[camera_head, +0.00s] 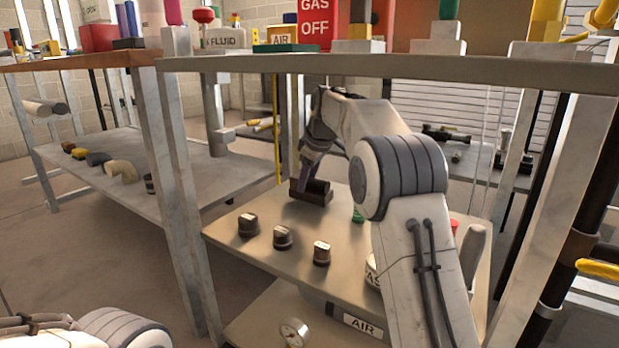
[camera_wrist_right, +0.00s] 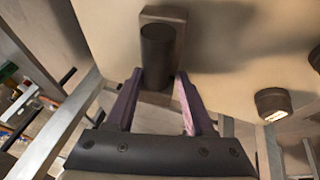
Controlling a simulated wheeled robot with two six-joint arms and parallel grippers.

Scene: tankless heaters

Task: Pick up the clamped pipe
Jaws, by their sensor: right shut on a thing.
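The clamped pipe (camera_head: 318,191) is a short dark brown cylinder with a flat block at its base. It is on the lower shelf under the bench, near the shelf's back edge. My right gripper (camera_head: 303,172) reaches down to it from above. In the right wrist view, the pipe (camera_wrist_right: 158,48) lies between the two purple fingers of the gripper (camera_wrist_right: 158,78), which are shut on it. I cannot tell whether the pipe is lifted clear of the shelf. My left gripper is out of view.
Several dark knobs (camera_head: 282,238) stand on the shelf (camera_head: 240,262) in front of the pipe. The bench top (camera_head: 430,68) runs above my right arm, with a metal leg (camera_head: 170,170) at left. A gauge (camera_head: 294,332) is below.

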